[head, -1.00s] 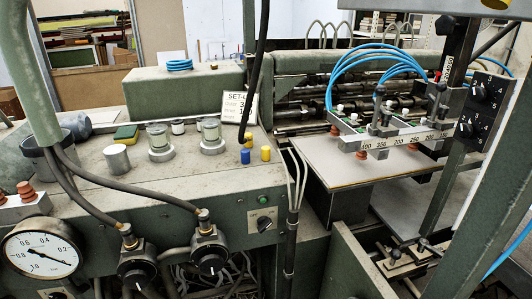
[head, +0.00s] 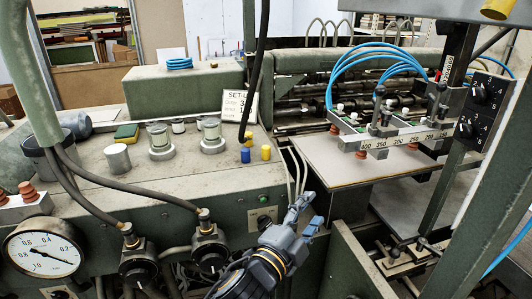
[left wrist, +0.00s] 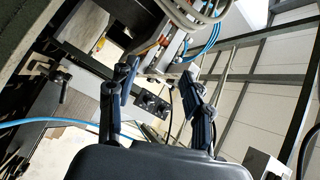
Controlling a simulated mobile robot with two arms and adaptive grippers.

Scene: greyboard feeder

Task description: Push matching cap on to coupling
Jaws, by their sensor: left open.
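Small blue and yellow caps stand on the machine's green-grey top in the head view; the front blue cap (head: 245,155) is beside the front yellow cap (head: 266,153). Two black hoses end in brass couplings (head: 127,235) and (head: 205,216) on the front panel. Which coupling matches a cap I cannot tell. My left gripper (head: 308,213) is open and empty, in front of the panel's right end, lower and to the right of the caps. In the left wrist view its two fingers (left wrist: 159,75) are apart with nothing between them. My right gripper is not in view.
A pressure gauge (head: 43,248) is at the lower left. Glass-sided cups (head: 160,142) and a green-yellow sponge (head: 126,131) sit on the machine top. A feeder board (head: 340,166) with a numbered bar and blue hoses is at right. A dark post and cables hang near the caps.

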